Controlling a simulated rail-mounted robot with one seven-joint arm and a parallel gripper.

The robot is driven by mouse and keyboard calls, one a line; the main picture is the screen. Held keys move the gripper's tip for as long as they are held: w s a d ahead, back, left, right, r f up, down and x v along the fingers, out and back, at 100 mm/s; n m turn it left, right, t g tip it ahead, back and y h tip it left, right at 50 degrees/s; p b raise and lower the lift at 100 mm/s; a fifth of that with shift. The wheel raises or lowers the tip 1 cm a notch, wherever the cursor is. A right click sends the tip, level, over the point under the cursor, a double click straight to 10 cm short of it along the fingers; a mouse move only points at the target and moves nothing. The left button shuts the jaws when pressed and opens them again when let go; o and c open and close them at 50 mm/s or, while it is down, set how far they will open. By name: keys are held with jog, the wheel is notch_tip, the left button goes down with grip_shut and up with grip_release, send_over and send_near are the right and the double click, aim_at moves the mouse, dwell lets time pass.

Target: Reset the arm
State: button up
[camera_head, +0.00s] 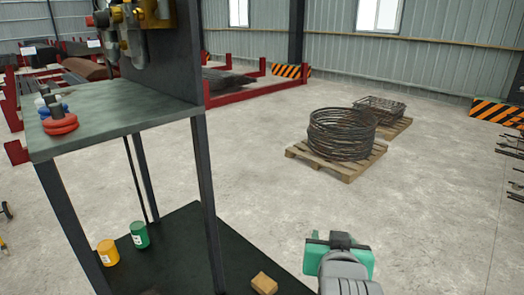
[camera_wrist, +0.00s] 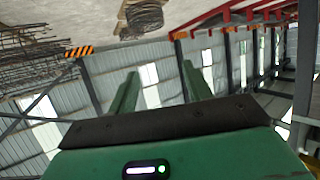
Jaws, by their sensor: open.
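My gripper (camera_head: 338,243) shows at the bottom of the head view as a green body at the end of my grey arm, to the right of the dark stand and above the floor. In the wrist view, the two green fingers of my gripper (camera_wrist: 162,83) stand apart with nothing between them. The wrist picture is turned over, with floor at the top and the hall wall and windows beyond the fingers. Nothing touches the gripper.
A dark table (camera_head: 110,108) stands at the left, with red and blue rings (camera_head: 60,124) on top. Its lower board carries a yellow can (camera_head: 108,252), a green can (camera_head: 139,235) and a tan block (camera_head: 264,283). A wire coil (camera_head: 341,135) sits on a pallet (camera_head: 345,170). Floor between is clear.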

jog(key=s+a+r+n+t+y, duration=0.1)
jog(key=s+a+r+t, duration=0.55)
jog(key=s+r, duration=0.5)
jog(key=s+a+r+n+t+y, duration=0.2)
jog(key=s+a+r+t, duration=0.3)
jog(key=s+a+r, duration=0.65)
jog(key=w+d+r+p, duration=0.1)
jog(key=d+r+p, duration=0.2)
jog(key=r+p, duration=1.3)
notch_tip(320, 180, up, 3)
jog(key=shift+w+f+m, duration=0.1)
jog(key=shift+w+m, duration=0.2)
jog(key=shift+w, duration=0.05)
jog(key=shift+f, duration=0.1)
